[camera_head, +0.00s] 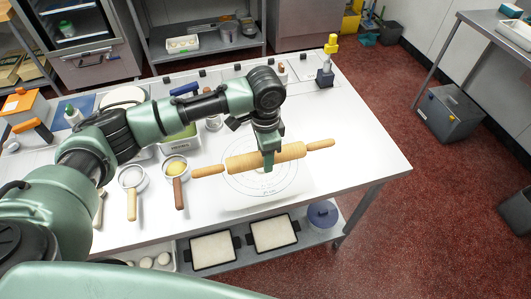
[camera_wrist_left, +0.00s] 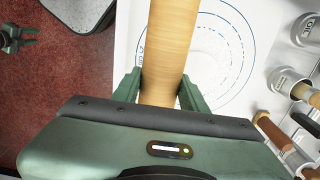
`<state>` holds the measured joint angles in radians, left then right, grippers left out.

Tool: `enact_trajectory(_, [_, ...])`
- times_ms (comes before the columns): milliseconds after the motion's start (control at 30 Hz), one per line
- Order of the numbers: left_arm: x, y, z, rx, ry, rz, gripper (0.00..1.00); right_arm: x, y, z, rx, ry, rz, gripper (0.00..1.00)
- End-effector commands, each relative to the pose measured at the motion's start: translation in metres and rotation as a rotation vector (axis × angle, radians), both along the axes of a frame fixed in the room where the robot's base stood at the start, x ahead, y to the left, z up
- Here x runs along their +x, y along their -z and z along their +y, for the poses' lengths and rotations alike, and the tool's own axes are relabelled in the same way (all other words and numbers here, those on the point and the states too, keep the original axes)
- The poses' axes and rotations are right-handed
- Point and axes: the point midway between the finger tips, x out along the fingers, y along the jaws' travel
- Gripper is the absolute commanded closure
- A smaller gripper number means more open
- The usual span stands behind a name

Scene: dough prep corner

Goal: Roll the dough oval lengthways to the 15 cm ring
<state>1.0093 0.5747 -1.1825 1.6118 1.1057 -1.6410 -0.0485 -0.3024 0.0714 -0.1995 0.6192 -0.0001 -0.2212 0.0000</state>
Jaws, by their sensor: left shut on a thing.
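The wooden rolling pin (camera_head: 242,163) lies across the ringed mat (camera_head: 236,192) on the white table. My left gripper (camera_head: 268,160) comes down over the middle of the pin and is shut on its barrel. In the left wrist view the pin (camera_wrist_left: 172,45) runs between the two green fingers of my left gripper (camera_wrist_left: 160,92). Dashed rings and a pale speckled patch show beside the pin. I cannot clearly make out the dough; the pin and gripper cover the middle of the rings. My right gripper (camera_wrist_left: 14,38) shows over the floor in the left wrist view and looks open.
Left of the mat are a sieve (camera_head: 131,178) and a yellow-filled bowl (camera_head: 176,167) with a brown-handled tool (camera_head: 178,193). A yellow-topped bottle (camera_head: 327,62) stands at the back right corner. The table's right end is clear.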

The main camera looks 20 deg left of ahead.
Motion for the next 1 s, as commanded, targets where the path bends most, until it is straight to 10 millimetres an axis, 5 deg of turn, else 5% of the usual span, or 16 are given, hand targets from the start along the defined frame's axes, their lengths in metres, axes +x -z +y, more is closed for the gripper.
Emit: enact_trajectory(1000, [0.000,0.087,-0.001,-0.003,0.000,-0.001,1.00,0.003,0.022,-0.008,-0.010,-0.004,-0.005,0.64])
